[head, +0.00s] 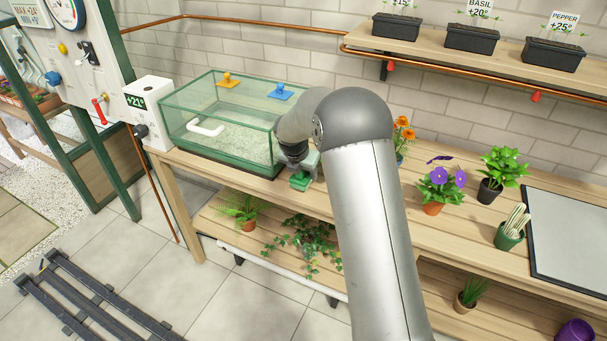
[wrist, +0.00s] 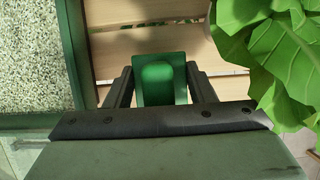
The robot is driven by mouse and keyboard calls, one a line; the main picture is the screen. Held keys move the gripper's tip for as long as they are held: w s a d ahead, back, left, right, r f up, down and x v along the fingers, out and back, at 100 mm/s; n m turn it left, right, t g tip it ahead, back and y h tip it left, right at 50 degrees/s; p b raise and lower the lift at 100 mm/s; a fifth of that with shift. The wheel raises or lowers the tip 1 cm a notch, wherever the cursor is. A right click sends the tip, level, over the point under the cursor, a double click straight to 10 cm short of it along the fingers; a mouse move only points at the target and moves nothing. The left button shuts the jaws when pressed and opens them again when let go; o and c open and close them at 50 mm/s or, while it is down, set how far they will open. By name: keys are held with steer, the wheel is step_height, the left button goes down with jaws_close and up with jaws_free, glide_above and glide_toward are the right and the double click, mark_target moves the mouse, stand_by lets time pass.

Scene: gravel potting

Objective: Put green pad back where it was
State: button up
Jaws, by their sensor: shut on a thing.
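The green pad (head: 301,182) is at the front edge of the wooden bench, just right of the glass tank (head: 222,166). In the wrist view the green pad (wrist: 160,78) shows between the two fingers of my gripper (wrist: 161,85), with its raised green knob between them. My gripper is shut on it. In the head view my arm hides part of the gripper and the bench behind it. I cannot tell whether the pad touches the bench.
Orange flowers (head: 403,133) and a purple-flowered pot (head: 434,207) stand to the right. Large green leaves (wrist: 285,60) are close to my gripper's right side.

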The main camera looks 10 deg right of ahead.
steer(key=shift+f, duration=0.6)
steer(key=shift+f, duration=0.15)
steer(key=o, duration=1)
